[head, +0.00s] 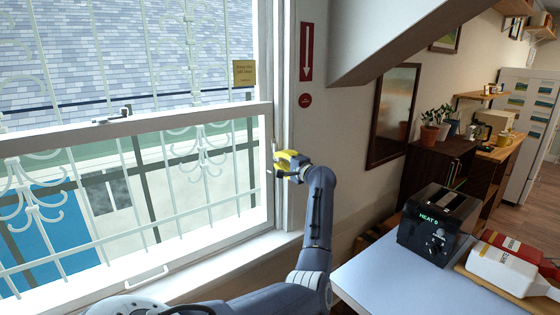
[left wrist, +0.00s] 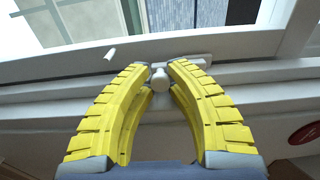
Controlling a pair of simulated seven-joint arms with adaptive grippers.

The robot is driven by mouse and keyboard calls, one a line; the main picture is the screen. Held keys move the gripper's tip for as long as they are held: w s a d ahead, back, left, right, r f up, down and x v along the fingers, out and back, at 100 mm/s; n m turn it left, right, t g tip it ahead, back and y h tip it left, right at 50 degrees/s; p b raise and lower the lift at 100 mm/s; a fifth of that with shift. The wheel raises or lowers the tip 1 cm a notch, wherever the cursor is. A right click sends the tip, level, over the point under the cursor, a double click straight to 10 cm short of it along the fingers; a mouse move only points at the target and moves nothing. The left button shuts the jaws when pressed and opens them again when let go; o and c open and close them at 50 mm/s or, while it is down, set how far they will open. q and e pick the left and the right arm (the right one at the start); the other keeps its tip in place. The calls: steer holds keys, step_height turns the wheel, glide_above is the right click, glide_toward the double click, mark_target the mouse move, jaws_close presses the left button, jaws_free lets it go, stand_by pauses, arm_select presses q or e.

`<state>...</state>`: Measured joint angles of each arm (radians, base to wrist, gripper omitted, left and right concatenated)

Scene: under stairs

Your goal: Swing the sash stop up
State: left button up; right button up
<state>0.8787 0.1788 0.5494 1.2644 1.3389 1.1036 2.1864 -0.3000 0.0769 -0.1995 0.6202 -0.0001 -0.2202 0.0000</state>
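The sash stop (left wrist: 160,82) is a small white knob on a pale plate on the white window frame. In the left wrist view it sits between the tips of my left gripper's curved yellow fingers. My left gripper (head: 276,163) is at the right side of the window (head: 130,130) in the head view. Its fingertips are close together, one on each side of the knob, and look shut on it. In the head view the gripper hides most of the stop. My right gripper is in neither view.
Right of the window are a red arrow sign (head: 307,50) and a framed mirror (head: 393,113).

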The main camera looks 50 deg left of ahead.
arm_select(q)
jaws_close()
steer(key=s+r+m, duration=0.5)
steer(key=m, duration=1.2)
steer(key=shift+a+m, duration=0.2)
steer(key=shift+m, duration=0.2)
steer(key=shift+r, duration=0.1)
stand_by(0.6)
steer(key=o, duration=0.7)
jaws_free()
steer(key=d, duration=1.2)
steer(key=shift+s, duration=0.4)
